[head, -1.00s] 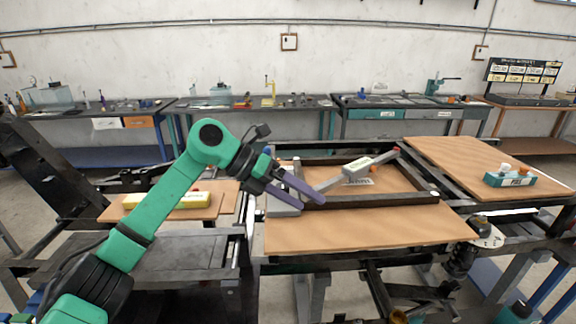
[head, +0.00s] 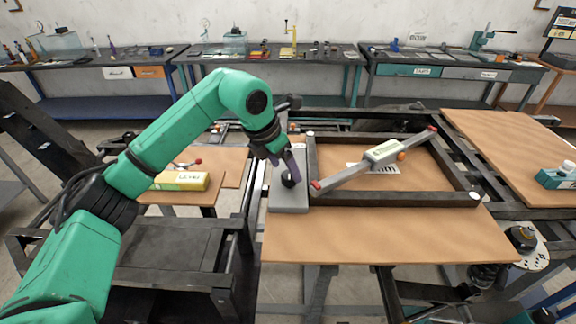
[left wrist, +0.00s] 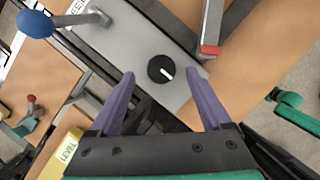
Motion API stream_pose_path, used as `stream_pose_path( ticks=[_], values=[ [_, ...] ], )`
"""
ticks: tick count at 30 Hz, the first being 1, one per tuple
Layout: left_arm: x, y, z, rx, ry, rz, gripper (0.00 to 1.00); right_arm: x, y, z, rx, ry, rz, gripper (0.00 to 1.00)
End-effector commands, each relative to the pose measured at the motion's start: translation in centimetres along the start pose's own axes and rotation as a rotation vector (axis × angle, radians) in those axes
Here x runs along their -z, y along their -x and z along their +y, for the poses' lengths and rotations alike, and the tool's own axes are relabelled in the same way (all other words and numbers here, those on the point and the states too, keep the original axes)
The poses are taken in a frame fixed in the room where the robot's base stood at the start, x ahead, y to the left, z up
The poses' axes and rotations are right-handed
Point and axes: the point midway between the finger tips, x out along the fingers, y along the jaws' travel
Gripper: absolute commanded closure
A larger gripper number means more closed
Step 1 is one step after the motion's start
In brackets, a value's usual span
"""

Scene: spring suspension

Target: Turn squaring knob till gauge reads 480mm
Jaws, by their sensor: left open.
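The squaring knob, a round black knob (left wrist: 161,69) with a white pointer mark, sits on a grey plate (left wrist: 120,30) in the left wrist view. In the head view the knob (head: 290,180) shows partly behind the fingers on the grey block. My left gripper (left wrist: 160,75) is open, with its purple fingers on either side of the knob in the picture; I cannot tell whether they touch it. In the head view the gripper (head: 284,172) points down at the knob. A diagonal gauge bar (head: 375,160) with red ends lies across the dark frame; its reading is too small to make out.
The dark square frame (head: 400,198) rests on a brown board (head: 380,235). A yellow level (head: 181,181) lies on a board to the left. Another brown board (head: 515,150) is at the right.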

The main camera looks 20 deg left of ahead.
Motion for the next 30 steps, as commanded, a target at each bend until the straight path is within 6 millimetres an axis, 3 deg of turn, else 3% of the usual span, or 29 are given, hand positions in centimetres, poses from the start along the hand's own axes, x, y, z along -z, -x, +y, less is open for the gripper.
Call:
stream_pose_path(
  ticks=[5, 13, 14, 20, 30],
  values=[
    [-0.1, -2.5, -0.1, 0.002, -0.001, 0.0, 0.18, 2.3, 1.2, 0.4, -0.005, 0.001, 0.037, 1.0],
    [0.0, -3.1, 0.0, 0.001, -0.001, -0.001, 0.18, 1.4, 1.1, 0.3, -0.003, 0.001, 0.022, 1.0],
    [0.0, -3.1, 0.0, 0.001, -0.001, -0.001, 0.22, 1.2, 1.1, 0.2, -0.003, 0.001, 0.02, 1.0],
    [0.0, -3.1, 0.0, 0.001, -0.001, -0.001, 0.99, 1.0, 1.1, 0.3, -0.004, 0.001, 0.016, 1.0],
    [0.0, -3.1, 0.0, 0.013, -0.032, -0.002, 1.0, 1.1, 0.8, 0.3, -0.004, 0.001, 0.017, 1.0]
  ],
)
